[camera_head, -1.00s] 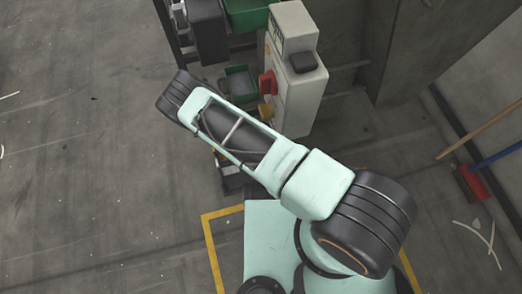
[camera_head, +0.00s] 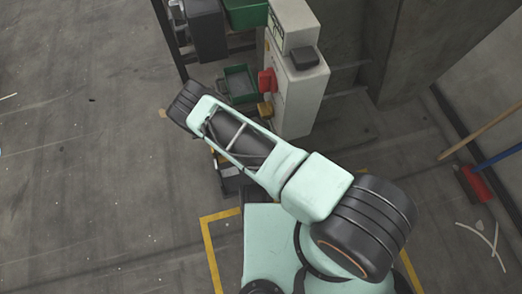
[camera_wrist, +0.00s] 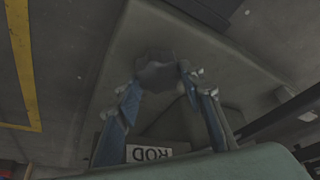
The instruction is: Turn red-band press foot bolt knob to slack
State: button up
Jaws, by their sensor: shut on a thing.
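In the wrist view my gripper (camera_wrist: 158,84) has its two blue fingers closed around a dark grey, many-sided knob (camera_wrist: 158,70). The knob sits on a grey-brown flat surface (camera_wrist: 200,50). A plate with the letters ROD (camera_wrist: 157,152) shows between and behind the fingers. No red band is visible in the wrist view, so I cannot tell the press by its colour. In the head view my arm hides the gripper and the knob.
A white cabinet (camera_head: 296,85) with a red part (camera_head: 267,81) stands beyond my arm. Green bins (camera_head: 240,84) are beside it. A yellow floor line (camera_head: 209,250) runs near my base. Floor at left is mostly open.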

jog(key=shift+d+n+y+p, duration=0.15)
jog(key=shift+n+y+p, duration=0.3)
jog(key=shift+n, duration=0.75)
jog(key=shift+c, duration=0.4)
jog(key=shift+n+y, duration=0.45)
jog(key=shift+n, duration=0.75)
jog(key=o, duration=1.2)
jog(key=shift+c, duration=0.2)
jog(key=v, duration=1.2)
jog(key=shift+s+t, duration=0.3)
